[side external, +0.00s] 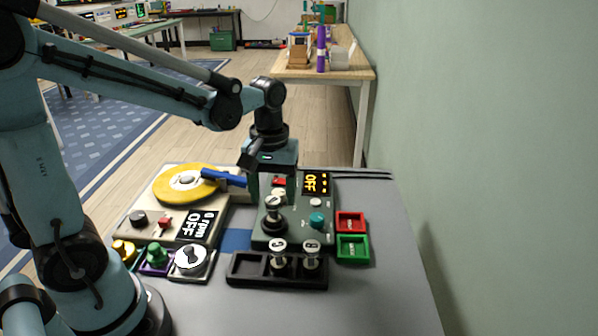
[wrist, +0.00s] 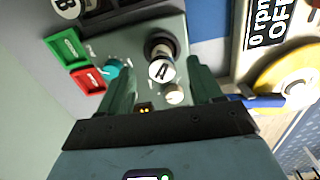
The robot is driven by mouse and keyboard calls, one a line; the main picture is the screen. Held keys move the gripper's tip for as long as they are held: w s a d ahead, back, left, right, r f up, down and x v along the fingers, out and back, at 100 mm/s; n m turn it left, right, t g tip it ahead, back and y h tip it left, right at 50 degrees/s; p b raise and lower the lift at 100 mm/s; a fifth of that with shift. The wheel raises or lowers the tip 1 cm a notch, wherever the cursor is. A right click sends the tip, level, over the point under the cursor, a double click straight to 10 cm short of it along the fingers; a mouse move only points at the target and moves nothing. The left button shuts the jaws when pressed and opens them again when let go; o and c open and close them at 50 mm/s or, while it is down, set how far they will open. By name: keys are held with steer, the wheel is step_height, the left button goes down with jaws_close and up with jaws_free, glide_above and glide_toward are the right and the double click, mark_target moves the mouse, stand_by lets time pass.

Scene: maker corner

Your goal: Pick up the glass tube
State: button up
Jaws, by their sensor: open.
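A tube with a white cap marked A (wrist: 162,71) stands in a dark round holder on the green device (side external: 300,232). In the side view this tube (side external: 272,203) is upright just below and in front of my gripper (side external: 270,188). My gripper is open and empty, pointing down over the device. In the wrist view its two fingers (wrist: 162,88) are apart, with the A cap between and slightly beyond them. Two more capped tubes, one left (side external: 279,262) and one right (side external: 312,260), stand in the black rack (side external: 245,268). The glass of the A tube is mostly hidden.
A device with a yellow disc (side external: 165,190) and a blue handle (side external: 222,176) is left of the green device. Red (side external: 351,222) and green (side external: 353,247) trays lie to its right. Several knobs stand at front left. The grey tabletop (side external: 390,300) is clear at front right.

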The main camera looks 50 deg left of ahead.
mark_target(273, 200)
steer(key=shift+w+a+f, duration=0.1)
steer(key=shift+a+f, duration=0.05)
steer(key=shift+f, duration=1.2)
steer(key=shift+a+f, duration=0.1)
steer(key=shift+f, duration=1.2)
jaws_close()
steer(key=shift+r, duration=0.15)
